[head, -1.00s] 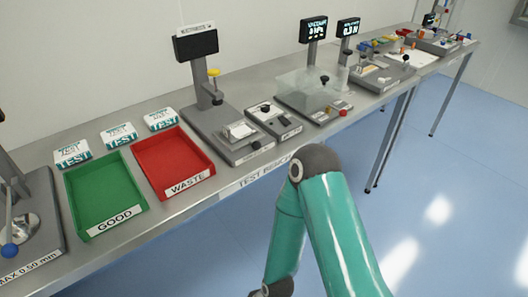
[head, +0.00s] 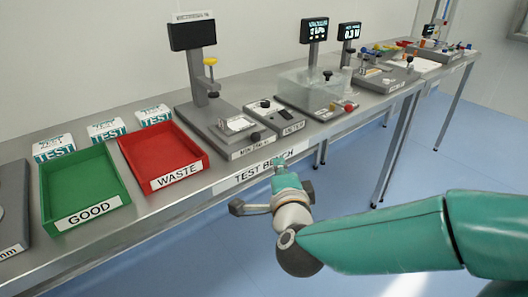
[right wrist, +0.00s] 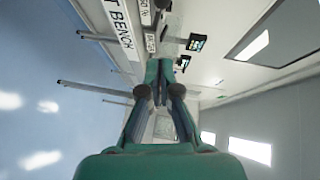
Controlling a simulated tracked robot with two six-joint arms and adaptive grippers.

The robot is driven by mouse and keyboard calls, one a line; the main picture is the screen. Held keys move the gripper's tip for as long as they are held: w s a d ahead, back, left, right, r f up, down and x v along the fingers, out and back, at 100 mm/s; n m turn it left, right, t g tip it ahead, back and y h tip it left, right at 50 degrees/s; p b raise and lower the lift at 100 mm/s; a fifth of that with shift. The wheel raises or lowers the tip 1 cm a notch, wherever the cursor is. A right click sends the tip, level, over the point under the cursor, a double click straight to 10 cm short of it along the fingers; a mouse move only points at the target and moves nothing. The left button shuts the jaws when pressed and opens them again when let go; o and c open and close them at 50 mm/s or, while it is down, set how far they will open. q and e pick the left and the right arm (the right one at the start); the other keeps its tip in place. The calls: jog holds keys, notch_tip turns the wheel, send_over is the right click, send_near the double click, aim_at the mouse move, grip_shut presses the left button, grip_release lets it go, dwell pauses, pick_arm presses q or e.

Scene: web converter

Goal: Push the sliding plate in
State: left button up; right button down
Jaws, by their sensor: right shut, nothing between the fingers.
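My right gripper (head: 280,163) is in front of the bench edge, by the TEST BENCH label, apart from the plate. Its fingers also show in the right wrist view (right wrist: 164,70), shut and empty. My left gripper is out of view.
A green GOOD tray (head: 50,198) and red WASTE tray (head: 193,163) lie left of the tester, with white TEST packs behind. A small device (head: 274,117) and a clear-covered box (head: 305,90) stand to its right. Open floor lies in front of the bench.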

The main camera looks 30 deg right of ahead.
jog(key=x, duration=0.4)
jog(key=w+a+x, duration=0.1)
jog(key=x, duration=0.3)
jog(key=a+x, duration=0.1)
jog(key=x, duration=0.3)
jog(key=shift+w+f+p, duration=0.1)
jog(key=shift+w+p, duration=0.25)
jog(key=shift+w, duration=0.05)
